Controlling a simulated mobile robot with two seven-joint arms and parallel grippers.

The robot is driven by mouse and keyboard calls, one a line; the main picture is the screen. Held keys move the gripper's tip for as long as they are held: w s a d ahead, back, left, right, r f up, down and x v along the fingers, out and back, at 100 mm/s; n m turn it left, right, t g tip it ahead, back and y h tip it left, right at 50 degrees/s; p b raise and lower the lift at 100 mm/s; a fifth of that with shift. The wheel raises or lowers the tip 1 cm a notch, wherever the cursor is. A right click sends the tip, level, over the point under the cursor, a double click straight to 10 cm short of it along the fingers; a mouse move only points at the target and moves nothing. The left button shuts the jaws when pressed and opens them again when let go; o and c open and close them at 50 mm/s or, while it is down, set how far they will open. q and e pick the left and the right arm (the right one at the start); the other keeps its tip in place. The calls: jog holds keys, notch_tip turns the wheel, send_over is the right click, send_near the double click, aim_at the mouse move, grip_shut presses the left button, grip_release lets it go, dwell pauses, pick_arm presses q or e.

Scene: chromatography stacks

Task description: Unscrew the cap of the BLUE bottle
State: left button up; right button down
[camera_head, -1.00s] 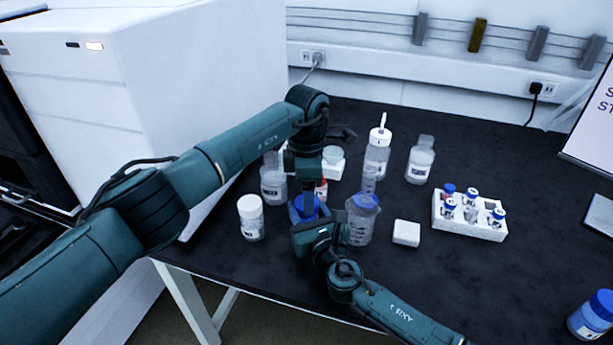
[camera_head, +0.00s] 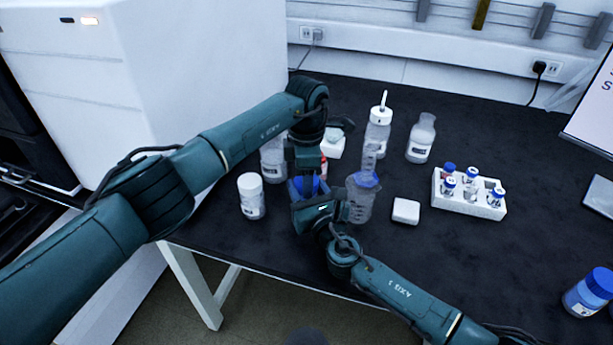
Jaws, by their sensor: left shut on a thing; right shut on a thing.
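The blue bottle (camera_head: 296,188) stands between my two grippers, left of the clear beaker. Only bits of its blue show; most of it is hidden behind my arms. My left gripper (camera_head: 307,188) comes down from above and is shut at the top of the bottle, where the cap is. My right gripper (camera_head: 303,206) comes in from the front right and is shut on the bottle's body, lower down. The fingertips of both grippers are largely hidden, and I cannot see how far the cap is turned.
Close by are a clear beaker (camera_head: 361,203), a white-capped jar (camera_head: 251,197) and a clear bottle (camera_head: 273,160). A wash bottle (camera_head: 377,133), another bottle (camera_head: 421,139), a white block (camera_head: 405,211) and a vial rack (camera_head: 493,210) stand to the right. Another blue-capped bottle (camera_head: 590,293) stands far right.

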pick_arm(q)
jog(key=shift+c, duration=0.8)
jog(key=n, duration=0.4)
pick_arm(e)
jog(key=shift+w+d+f, duration=0.1)
jog(key=shift+d, duration=0.05)
pick_arm(q)
jog(key=o, duration=1.1)
jog(key=shift+r, duration=2.3)
pick_arm(e)
jog(key=c, duration=0.7)
grip_release()
